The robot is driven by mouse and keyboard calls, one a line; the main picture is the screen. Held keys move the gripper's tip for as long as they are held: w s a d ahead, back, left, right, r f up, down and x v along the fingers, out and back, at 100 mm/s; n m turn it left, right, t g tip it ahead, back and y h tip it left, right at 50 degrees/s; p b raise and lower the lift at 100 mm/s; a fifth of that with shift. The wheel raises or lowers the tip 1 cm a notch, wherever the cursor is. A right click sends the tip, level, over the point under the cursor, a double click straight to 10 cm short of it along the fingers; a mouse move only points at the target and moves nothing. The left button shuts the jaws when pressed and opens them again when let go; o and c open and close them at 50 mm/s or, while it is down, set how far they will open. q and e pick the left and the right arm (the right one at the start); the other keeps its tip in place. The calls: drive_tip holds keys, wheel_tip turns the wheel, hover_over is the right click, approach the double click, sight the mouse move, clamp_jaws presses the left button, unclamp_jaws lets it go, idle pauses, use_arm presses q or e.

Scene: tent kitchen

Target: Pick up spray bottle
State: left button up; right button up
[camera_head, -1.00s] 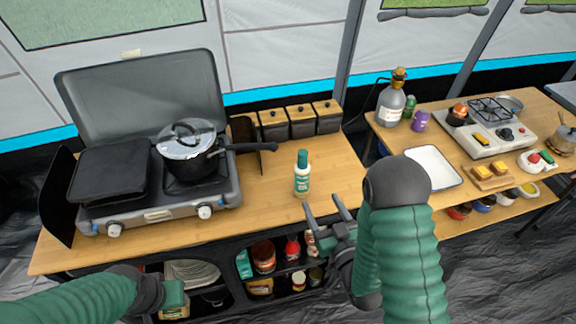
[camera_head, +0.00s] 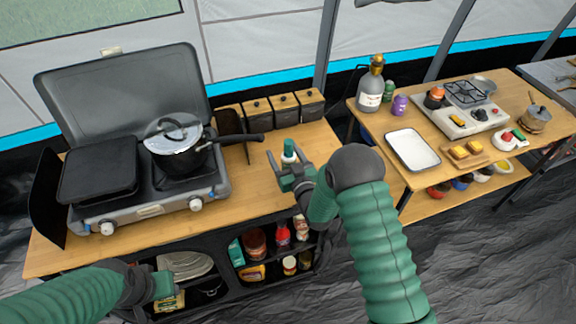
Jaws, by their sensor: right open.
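The bottle (camera_head: 289,156) with a green cap and white body stands upright on the left wooden table. My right gripper (camera_head: 286,166) is open at the bottle, its two fingers to either side in this view. It hides the bottle's lower part, and I cannot tell whether the fingers touch it. My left gripper (camera_head: 145,288) is low at the left, in front of the table's shelf, and its jaws do not show clearly.
A stove (camera_head: 150,208) with a lidded pot (camera_head: 180,158) stands left of the bottle, the pot's handle pointing toward it. Dark canisters (camera_head: 285,108) line the back edge. The right table holds a grey bottle (camera_head: 370,93) and a white tray (camera_head: 413,150).

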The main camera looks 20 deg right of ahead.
drive_tip(key=shift+a, duration=0.15)
drive_tip(key=shift+c, duration=0.3)
drive_tip(key=shift+d, duration=0.4)
drive_tip(key=c, duration=1)
drive_tip(key=shift+a, duration=0.1)
clamp_jaws()
drive_tip(key=shift+a, duration=0.1)
